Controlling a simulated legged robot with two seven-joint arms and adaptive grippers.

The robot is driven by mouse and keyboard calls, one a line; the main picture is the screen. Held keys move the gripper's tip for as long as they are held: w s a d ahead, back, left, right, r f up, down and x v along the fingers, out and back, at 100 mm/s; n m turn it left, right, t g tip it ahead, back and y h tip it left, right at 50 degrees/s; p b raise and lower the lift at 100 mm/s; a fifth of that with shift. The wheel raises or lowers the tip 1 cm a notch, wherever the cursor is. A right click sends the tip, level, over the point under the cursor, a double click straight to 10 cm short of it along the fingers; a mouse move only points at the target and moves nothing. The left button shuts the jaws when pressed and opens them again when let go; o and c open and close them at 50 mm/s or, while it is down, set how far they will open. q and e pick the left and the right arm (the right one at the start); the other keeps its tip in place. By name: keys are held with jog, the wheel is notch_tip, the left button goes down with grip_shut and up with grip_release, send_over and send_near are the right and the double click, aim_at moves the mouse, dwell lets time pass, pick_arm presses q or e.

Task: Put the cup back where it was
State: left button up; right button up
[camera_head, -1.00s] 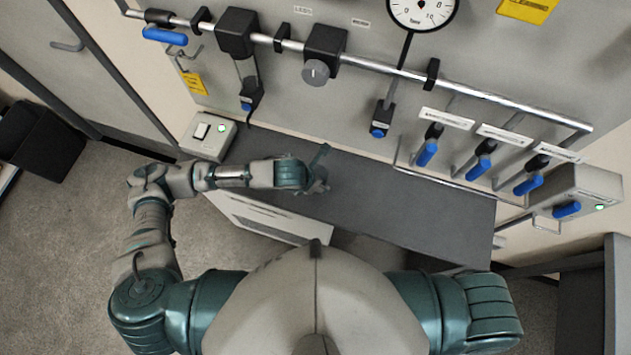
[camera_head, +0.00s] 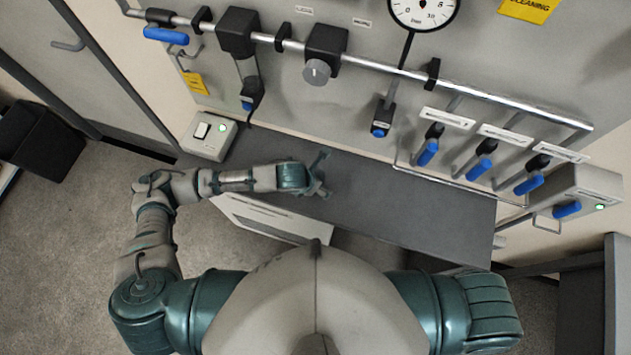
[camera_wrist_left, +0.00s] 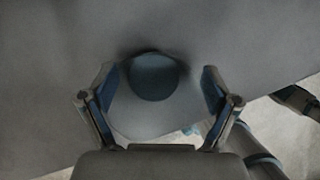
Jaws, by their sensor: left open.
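My left gripper (camera_head: 322,176) is over the dark grey bench top (camera_head: 410,210), in the middle of the head view. In the left wrist view its two fingers (camera_wrist_left: 158,97) are spread wide apart. Between them is a round, dark teal shape (camera_wrist_left: 153,76) with a paler grey area around its lower side; this looks like the cup, seen from close by. No finger visibly presses on it. In the head view I cannot make out the cup, as the gripper and forearm cover that spot. My right gripper is out of view.
Behind the bench is a panel with a metal rail (camera_head: 500,101), blue-handled valves (camera_head: 484,160) and a gauge (camera_head: 426,8). A small switch box (camera_head: 209,136) stands at the bench's left end. The bench's right half is clear.

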pick_arm(q)
jog(key=p+v, duration=0.1)
jog(key=v, duration=1.1)
jog(key=shift+a, duration=0.2)
